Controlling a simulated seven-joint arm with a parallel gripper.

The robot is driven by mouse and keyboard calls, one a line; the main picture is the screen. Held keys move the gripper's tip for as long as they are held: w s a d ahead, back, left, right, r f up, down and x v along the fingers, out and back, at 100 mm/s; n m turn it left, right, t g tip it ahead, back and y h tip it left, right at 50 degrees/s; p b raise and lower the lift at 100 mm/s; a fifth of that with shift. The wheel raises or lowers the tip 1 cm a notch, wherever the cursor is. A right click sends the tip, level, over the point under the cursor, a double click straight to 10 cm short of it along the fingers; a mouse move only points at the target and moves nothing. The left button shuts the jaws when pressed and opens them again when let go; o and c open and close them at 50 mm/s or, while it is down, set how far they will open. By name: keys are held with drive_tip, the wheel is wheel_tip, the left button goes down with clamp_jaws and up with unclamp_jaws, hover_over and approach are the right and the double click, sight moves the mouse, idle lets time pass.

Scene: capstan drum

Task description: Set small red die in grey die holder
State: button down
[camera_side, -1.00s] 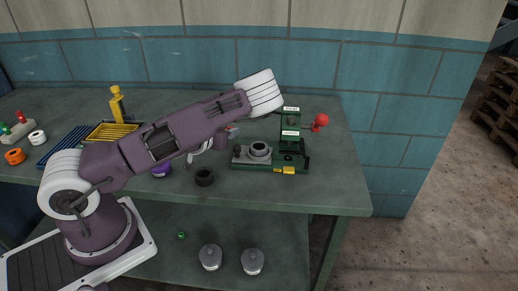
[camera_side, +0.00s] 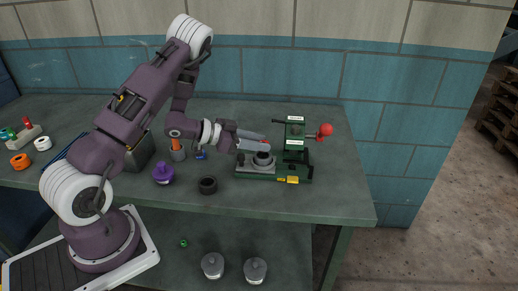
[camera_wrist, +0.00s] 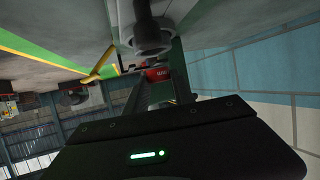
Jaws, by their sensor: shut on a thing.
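My gripper (camera_side: 265,146) reaches in from the left, almost level, with its fingertips just above the grey die holder (camera_side: 263,159). The small red die (camera_wrist: 157,74) is between the fingers in the wrist view, and a bit of red (camera_side: 265,140) shows at the fingertips in the side view. The gripper is shut on it. The holder is a round grey cup on the green press base. A grey round part (camera_wrist: 150,34), likely the holder, is just past the die in the wrist view. Whether die and holder touch cannot be told.
The green press frame (camera_side: 295,132) with a red-knobbed lever (camera_side: 325,130) stands just right of the gripper. A black ring (camera_side: 208,185) and a purple knobbed piece (camera_side: 163,173) lie to the left. The bench (camera_side: 335,200) is clear at front right.

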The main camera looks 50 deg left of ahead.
sight(269, 154)
drive_tip(key=shift+f, duration=0.9)
drive_tip(key=shift+f, duration=0.6)
drive_tip(key=c, duration=1.2)
unclamp_jaws()
drive_tip(key=shift+c, duration=0.2)
drive_tip(key=shift+o, duration=0.9)
drive_tip(key=shift+s+f, duration=0.1)
drive_tip(key=shift+f, duration=0.05)
